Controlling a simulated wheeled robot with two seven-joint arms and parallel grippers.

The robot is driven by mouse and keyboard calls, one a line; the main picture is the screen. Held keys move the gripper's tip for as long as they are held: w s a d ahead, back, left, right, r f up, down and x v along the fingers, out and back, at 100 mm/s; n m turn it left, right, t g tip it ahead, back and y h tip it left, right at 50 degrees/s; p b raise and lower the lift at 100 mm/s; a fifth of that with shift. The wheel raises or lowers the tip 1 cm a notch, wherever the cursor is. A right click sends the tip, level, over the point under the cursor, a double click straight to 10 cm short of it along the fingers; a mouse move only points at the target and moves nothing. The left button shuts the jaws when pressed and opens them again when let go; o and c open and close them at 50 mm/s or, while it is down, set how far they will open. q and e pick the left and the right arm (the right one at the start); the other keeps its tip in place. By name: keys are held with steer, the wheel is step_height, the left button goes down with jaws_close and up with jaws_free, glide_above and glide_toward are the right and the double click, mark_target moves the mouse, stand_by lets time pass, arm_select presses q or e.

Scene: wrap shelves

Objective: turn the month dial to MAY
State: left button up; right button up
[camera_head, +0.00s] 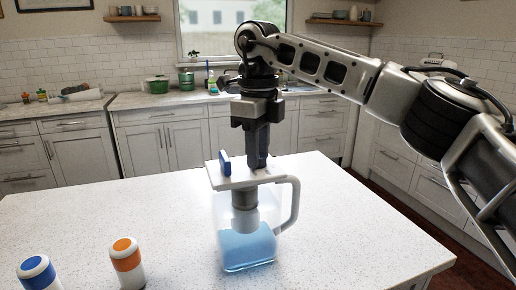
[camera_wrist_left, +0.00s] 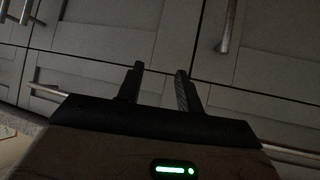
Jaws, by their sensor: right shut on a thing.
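A clear pitcher (camera_head: 247,248) with blue liquid in its lower part stands on the white counter. It has a white lid (camera_head: 218,181), a white handle on the right and a filter hanging inside. A blue flap (camera_head: 225,162) stands upright on the left part of the lid. My right gripper (camera_head: 257,164) points straight down at the right part of the lid, shut on what appears to be the month dial. The fingers hide the dial and its lettering. My left gripper (camera_wrist_left: 158,85) shows only in the left wrist view, open and empty in front of grey cabinet fronts.
A blue-banded white canister (camera_head: 38,274) and an orange-banded white canister (camera_head: 127,263) stand at the front left of the speckled counter (camera_head: 130,205). The counter around the pitcher is otherwise clear. Kitchen cabinets and a back worktop lie beyond.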

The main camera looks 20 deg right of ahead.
steer(key=shift+m, duration=0.6)
steer(key=m+p, duration=0.1)
steer(key=m, duration=0.4)
steer(key=shift+m, duration=0.4)
steer(key=m, duration=0.2)
steer(key=shift+m, duration=0.3)
steer(key=m, duration=0.5)
steer(key=m+b, duration=0.1)
steer(key=m, duration=0.3)
steer(key=shift+m, duration=0.5)
